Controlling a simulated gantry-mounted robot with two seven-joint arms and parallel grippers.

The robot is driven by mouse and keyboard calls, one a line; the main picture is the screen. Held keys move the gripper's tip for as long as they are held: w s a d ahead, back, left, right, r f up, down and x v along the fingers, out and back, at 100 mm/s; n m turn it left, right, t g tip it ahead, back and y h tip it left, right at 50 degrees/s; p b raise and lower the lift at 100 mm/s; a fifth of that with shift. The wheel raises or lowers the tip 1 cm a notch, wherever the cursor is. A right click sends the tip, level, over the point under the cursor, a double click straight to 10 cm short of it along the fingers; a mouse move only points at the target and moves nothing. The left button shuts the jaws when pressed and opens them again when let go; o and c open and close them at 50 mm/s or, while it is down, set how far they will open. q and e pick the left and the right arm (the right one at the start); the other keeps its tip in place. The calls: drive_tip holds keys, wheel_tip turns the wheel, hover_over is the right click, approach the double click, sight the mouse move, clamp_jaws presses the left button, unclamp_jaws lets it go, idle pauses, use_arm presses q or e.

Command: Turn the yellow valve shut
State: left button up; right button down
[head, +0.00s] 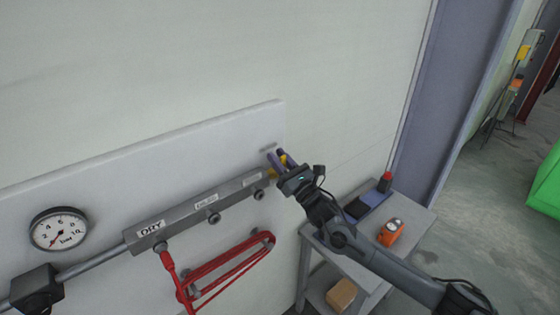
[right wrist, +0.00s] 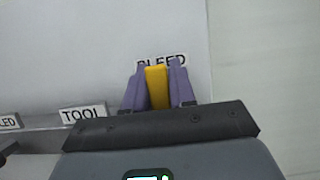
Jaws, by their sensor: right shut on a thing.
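The yellow valve (right wrist: 157,88) shows in the right wrist view as a yellow handle just below a label reading BLEED (right wrist: 162,60). My right gripper (right wrist: 160,84) has its purple fingers on either side of the handle and is shut on it. In the head view the right gripper (head: 277,158) is at the right end of the grey manifold (head: 200,208), with a bit of the yellow valve (head: 291,161) showing beside the fingers. The valve's body is hidden behind the gripper. My left gripper is in neither view.
A gauge (head: 59,229) and a coiled red hose (head: 230,263) are on the white wall panel (head: 130,165). A grey cart (head: 405,215) right of the panel holds an orange device (head: 391,232) and has a cardboard box (head: 341,295) on its lower shelf. My right arm passes over the cart.

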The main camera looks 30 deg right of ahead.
idle(0.3)
drive_tip(key=c, duration=1)
unclamp_jaws()
drive_tip(key=shift+s+f, duration=0.1)
drive_tip(key=shift+b+v, duration=1.3)
drive_tip(key=shift+v, duration=4)
